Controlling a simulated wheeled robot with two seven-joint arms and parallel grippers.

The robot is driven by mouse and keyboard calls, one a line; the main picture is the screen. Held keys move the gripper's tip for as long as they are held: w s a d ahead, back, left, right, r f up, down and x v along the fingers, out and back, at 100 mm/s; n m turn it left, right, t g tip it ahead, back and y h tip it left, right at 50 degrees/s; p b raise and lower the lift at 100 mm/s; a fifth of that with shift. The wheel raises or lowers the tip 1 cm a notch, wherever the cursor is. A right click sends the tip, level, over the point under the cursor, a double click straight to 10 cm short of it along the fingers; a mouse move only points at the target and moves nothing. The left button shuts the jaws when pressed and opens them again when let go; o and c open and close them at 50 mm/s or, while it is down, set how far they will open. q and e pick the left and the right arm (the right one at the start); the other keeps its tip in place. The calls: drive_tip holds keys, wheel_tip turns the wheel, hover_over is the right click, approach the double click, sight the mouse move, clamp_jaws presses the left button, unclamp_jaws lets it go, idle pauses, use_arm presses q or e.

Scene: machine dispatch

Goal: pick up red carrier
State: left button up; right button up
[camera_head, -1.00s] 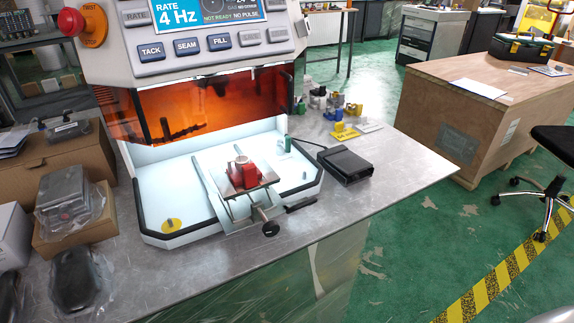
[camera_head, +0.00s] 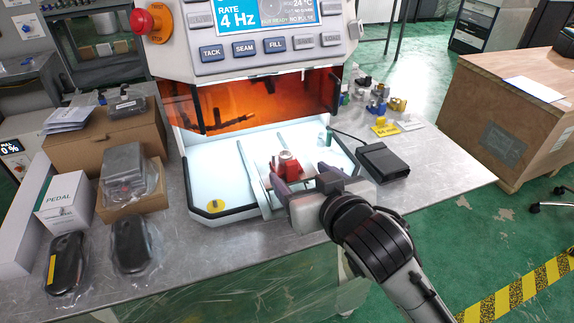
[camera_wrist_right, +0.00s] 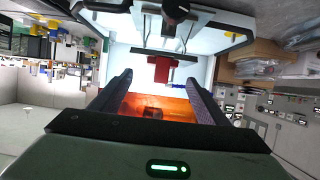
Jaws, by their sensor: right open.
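The red carrier (camera_head: 287,168) is a small red block with a round grey part on top, on the slide plate in the white work bay of the machine. It also shows in the right wrist view (camera_wrist_right: 161,68), ahead of the fingers and between them in the picture. My right gripper (camera_head: 299,176) is open and empty, at the front of the bay just short of the carrier. Its two dark fingers (camera_wrist_right: 160,79) are spread wide in the right wrist view. The gripper partly hides the slide plate in the head view. My left gripper is not in view.
An orange shield (camera_head: 250,106) hangs over the bay. A black foot pedal (camera_head: 382,160) lies right of it. Boxes and bagged pedals (camera_head: 131,243) stand at the left. A yellow tag (camera_head: 385,127) and small parts lie behind the pedal.

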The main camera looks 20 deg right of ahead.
sight(293, 169)
drive_tip(key=x, duration=0.5)
drive_tip(key=shift+w+a, duration=0.1)
drive_tip(key=shift+a, duration=0.1)
drive_tip(key=shift+r, duration=0.1)
drive_tip(key=c, duration=1.2)
